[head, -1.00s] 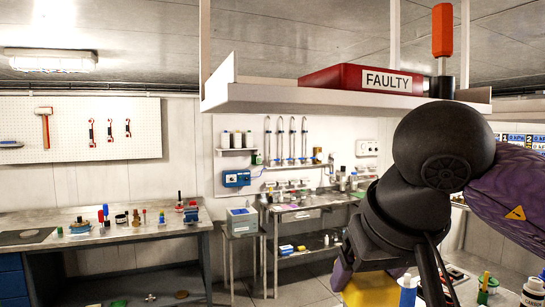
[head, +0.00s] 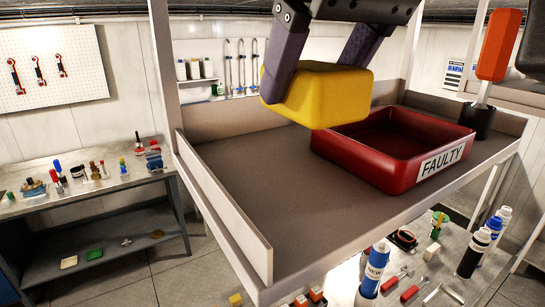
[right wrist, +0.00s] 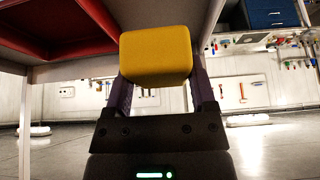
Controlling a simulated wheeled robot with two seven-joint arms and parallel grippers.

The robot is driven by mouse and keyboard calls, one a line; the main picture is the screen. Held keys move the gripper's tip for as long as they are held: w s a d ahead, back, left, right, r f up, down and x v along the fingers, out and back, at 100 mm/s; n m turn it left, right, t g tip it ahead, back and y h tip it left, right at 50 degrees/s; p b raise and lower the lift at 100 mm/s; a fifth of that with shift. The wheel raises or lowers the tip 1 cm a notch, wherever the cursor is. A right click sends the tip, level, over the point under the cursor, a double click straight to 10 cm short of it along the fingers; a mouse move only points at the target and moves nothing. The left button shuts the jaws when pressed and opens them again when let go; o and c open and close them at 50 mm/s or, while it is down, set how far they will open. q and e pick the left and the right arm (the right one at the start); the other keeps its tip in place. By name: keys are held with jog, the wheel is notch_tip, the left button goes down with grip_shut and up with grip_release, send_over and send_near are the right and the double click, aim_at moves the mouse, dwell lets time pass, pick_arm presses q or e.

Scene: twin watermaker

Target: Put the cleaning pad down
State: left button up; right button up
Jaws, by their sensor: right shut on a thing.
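The cleaning pad, a yellow rounded block (head: 325,98), is held between the purple fingers of my right gripper (head: 312,84) in the head view. It appears to hang above the grey shelf (head: 245,180), its lower right edge overlapping the back left corner of the red tray (head: 370,162) in the picture. The right wrist view also shows the pad (right wrist: 156,55) between the two fingers (right wrist: 158,85). The red tray, labelled FAULTY, looks empty inside as far as it shows. My left gripper is not in view.
The shelf has a low rim (head: 222,212) on its left and bare room left of the tray. A screwdriver with an orange handle (head: 499,45) stands in a black holder at the right. Bottles, including a blue one (head: 374,270), stand on the table below.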

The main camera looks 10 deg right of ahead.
aim_at(342, 113)
jog(key=s+f, duration=0.2)
jog(key=f, duration=0.1)
jog(key=shift+s+d+f, duration=0.1)
jog(key=shift+d+f, duration=0.1)
jog(key=shift+f, duration=0.1)
jog(key=f, duration=0.3)
jog(key=shift+w+d+f, duration=0.1)
jog(key=shift+w+d, duration=0.05)
jog(key=shift+w, duration=0.15)
jog(key=shift+w+f, duration=0.25)
jog(key=shift+s, duration=0.3)
jog(key=o, duration=0.9)
jog(key=shift+f+b, duration=0.1)
jog(key=shift+b, duration=0.2)
jog(key=o, duration=0.4)
jog(key=shift+w, duration=0.2)
jog(key=shift+c, duration=0.2)
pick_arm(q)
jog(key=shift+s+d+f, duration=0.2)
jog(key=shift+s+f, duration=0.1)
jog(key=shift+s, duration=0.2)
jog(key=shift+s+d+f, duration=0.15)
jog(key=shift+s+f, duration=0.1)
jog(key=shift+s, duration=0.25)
pick_arm(e)
jog(key=shift+s, duration=0.1)
